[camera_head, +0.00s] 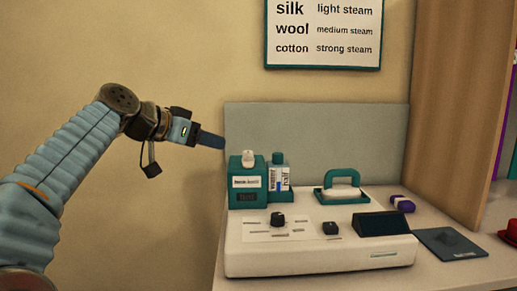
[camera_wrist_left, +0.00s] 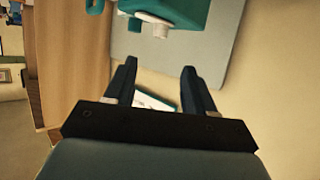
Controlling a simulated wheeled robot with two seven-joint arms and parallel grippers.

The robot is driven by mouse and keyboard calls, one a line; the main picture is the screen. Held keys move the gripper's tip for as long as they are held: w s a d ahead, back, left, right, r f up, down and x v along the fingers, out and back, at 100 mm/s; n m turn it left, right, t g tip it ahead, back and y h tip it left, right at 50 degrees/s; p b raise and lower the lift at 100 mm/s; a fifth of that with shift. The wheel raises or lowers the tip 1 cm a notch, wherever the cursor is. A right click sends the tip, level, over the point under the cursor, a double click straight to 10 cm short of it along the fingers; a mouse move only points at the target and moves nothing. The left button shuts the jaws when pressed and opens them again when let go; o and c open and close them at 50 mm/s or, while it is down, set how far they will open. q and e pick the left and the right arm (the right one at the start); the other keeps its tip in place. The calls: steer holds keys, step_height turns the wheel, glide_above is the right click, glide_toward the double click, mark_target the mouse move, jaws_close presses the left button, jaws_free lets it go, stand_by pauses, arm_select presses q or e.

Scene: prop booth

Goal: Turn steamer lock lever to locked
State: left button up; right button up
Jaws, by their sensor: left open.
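A white steamer unit (camera_head: 318,257) stands on the counter, with two dark knobs on its top. A teal box (camera_head: 246,190) with a white label stands at its back left. A small white piece (camera_head: 248,158) sits on top of the box, perhaps the lock lever; its setting is too small to read. In the left wrist view, the teal box (camera_wrist_left: 187,14) and white piece (camera_wrist_left: 161,29) are beyond the fingers. My left gripper (camera_head: 212,140) is left of and slightly above the box, apart from it. Its fingers (camera_wrist_left: 159,75) are spread and empty. My right gripper is out of view.
A labelled bottle (camera_head: 279,178) stands close beside the teal box. A teal-handled iron (camera_head: 342,187) rests at the unit's back right. A grey panel (camera_head: 320,125) rises behind. A wooden partition (camera_head: 455,100) bounds the right. The space left of the counter is free.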

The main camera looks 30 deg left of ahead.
mark_target(247, 152)
arm_select(q)
steer(key=p+x, duration=0.3)
steer(key=x, duration=1)
steer(key=shift+w+d, duration=0.1)
steer(key=shift+w, duration=0.05)
steer(key=shift+c, duration=0.2)
jaws_close()
